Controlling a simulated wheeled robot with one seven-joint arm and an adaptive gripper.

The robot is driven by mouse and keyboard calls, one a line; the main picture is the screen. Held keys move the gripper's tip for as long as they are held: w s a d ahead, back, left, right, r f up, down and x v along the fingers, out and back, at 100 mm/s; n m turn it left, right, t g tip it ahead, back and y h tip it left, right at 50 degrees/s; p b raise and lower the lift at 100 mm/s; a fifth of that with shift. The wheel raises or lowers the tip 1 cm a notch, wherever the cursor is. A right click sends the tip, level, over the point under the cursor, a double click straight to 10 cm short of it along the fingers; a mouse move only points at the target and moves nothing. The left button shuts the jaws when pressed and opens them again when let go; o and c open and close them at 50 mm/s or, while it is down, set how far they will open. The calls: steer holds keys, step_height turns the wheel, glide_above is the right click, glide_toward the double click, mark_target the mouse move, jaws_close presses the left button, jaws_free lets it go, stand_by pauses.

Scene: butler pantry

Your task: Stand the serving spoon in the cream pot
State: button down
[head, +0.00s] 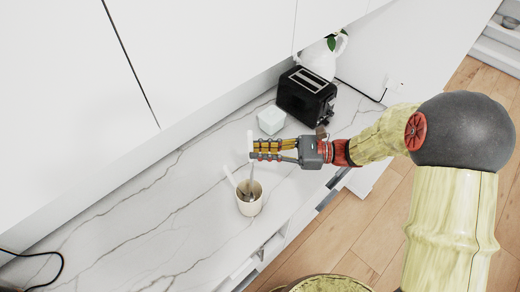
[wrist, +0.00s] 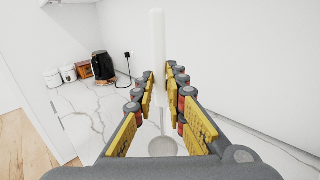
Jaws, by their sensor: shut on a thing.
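The serving spoon has a white handle (head: 250,139) and a metal stem and bowl. My gripper (head: 254,151) is shut on it, and it hangs about upright with its bowl down. In the wrist view the white handle (wrist: 158,45) rises between the fingers (wrist: 160,88), and the round bowl (wrist: 163,146) shows below them. The cream pot (head: 249,207) stands on the counter below my gripper in the head view. The spoon's lower end overlaps the pot's mouth there; I cannot tell whether it is inside. Another white-handled utensil (head: 230,175) leans left in the pot.
A white box (head: 271,120) and a black toaster (head: 307,93) stand behind my gripper, with a white jug (head: 320,58) beyond. In the wrist view, canisters (wrist: 68,74) and a black kettle (wrist: 103,67) stand far off.

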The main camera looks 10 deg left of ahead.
step_height(320, 180, down, 9)
steer(key=b, duration=0.5)
steer(key=shift+f+b, duration=0.15)
steer(key=shift+b, duration=0.2)
stand_by(0.3)
steer(key=c, duration=1.7)
jaws_free()
steer(key=shift+c, duration=0.2)
steer(key=d, duration=1.2)
steer(key=shift+w, duration=0.45)
